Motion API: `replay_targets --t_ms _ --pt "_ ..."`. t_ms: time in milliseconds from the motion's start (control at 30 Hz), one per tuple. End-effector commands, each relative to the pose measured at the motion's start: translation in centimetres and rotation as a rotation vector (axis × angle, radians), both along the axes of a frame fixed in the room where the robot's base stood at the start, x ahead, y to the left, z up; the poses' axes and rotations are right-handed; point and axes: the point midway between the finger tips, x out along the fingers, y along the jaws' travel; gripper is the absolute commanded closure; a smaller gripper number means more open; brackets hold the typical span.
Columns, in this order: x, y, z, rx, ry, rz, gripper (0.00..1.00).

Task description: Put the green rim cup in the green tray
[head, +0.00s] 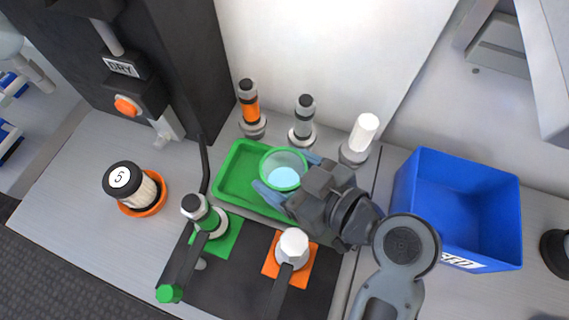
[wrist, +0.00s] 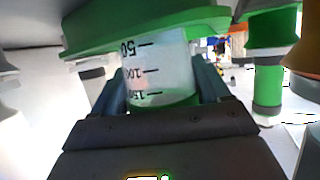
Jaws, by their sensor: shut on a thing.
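The green rim cup (head: 284,166) is a clear, graduated cup with pale blue inside, over the right part of the green tray (head: 232,181). My gripper (head: 284,186) is shut on it, one blue finger on each side. In the wrist view, which looks upside down, the cup (wrist: 155,75) stands between the fingers with its scale marks showing. The tray (wrist: 150,32) edge meets the cup there and the cup's base is hidden. I cannot tell whether the base touches the tray floor.
Behind the tray stand an orange-banded fitting (head: 249,110), a grey one (head: 303,120) and a white-topped one (head: 361,138). In front are a green valve (head: 208,218) and a white-capped valve (head: 292,247). A blue bin (head: 460,207) is right; a jar marked 5 (head: 137,188) is left.

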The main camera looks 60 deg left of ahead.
Motion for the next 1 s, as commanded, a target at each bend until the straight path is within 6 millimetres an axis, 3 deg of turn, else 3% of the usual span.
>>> replay_targets --t_ms 33,67,300,633,1000 --pt "0.0 0.0 -0.3 0.0 0.0 0.0 0.56" --pt "0.0 0.0 -0.1 0.0 0.0 0.0 0.22" --pt "0.0 0.0 -0.1 0.0 0.0 0.0 0.0" --pt "0.0 0.0 0.5 0.0 0.0 0.0 0.0" --pt "2.2 -6.2 2.7 0.001 -0.002 -0.006 0.0"
